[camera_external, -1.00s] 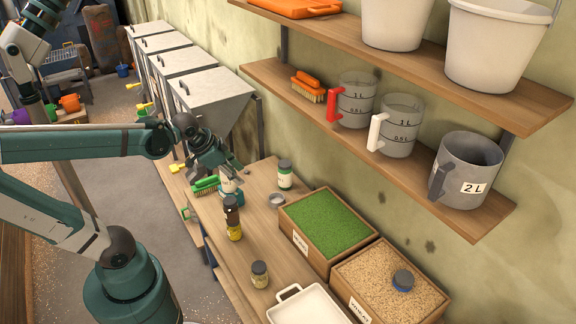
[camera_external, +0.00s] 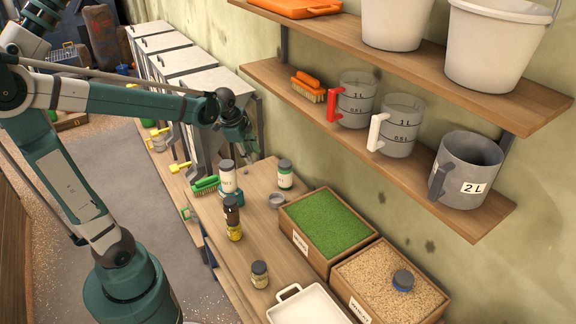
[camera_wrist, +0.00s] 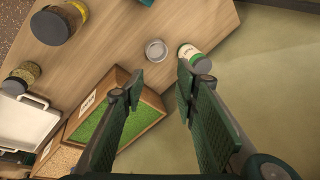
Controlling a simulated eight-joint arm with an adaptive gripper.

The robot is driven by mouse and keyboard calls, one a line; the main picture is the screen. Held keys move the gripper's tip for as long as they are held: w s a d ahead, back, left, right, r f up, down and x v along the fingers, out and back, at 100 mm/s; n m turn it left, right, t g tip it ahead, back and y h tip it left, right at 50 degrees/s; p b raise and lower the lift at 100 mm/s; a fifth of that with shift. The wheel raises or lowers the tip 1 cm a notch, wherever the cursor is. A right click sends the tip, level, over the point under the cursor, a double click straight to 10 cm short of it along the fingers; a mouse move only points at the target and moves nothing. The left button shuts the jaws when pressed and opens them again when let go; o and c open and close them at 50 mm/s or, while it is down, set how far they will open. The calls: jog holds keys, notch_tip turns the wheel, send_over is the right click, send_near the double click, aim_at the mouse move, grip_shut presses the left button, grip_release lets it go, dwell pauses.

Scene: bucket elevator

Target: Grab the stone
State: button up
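I cannot pick out a stone in either view. My gripper (camera_wrist: 157,82) is open and empty in the wrist view, its two fingers well apart. In the external view my gripper (camera_external: 248,147) is above the far end of the wooden table, near the wall. A small round grey dish (camera_wrist: 156,50) lies on the table beyond the fingertips. It also shows in the external view (camera_external: 276,200). A white jar with a green band (camera_wrist: 188,52) stands beside the dish, near the right fingertip. In the external view this jar (camera_external: 285,177) is upright.
A green-filled box (camera_external: 299,241) and a grain box (camera_external: 357,310) line the wall. A shelf (camera_external: 420,172) with jugs hangs above.

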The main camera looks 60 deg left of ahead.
jog(key=w+a+f+m+g, duration=0.1)
jog(key=w+a+f+m, duration=0.3)
jog(key=a, duration=0.3)
jog(key=w+a+f+m+g, duration=0.1)
jog(key=w+a+f, duration=0.35)
jog(key=a, duration=0.25)
jog(key=m+g+h, duration=0.1)
jog(key=m+g, duration=0.1)
jog(key=m, duration=0.3)
send_near(246, 172)
jog(key=shift+w+a, duration=0.2)
jog(key=shift+w, duration=0.15)
jog(key=shift+a+f, duration=0.25)
jog(key=shift+f, duration=0.05)
jog(key=shift+s+f, duration=0.1)
jog(key=shift+f, duration=1.2)
jog(key=shift+s+f+b, duration=0.15)
jog(key=shift+f+b, duration=0.15)
jog(key=shift+f, duration=2.3)
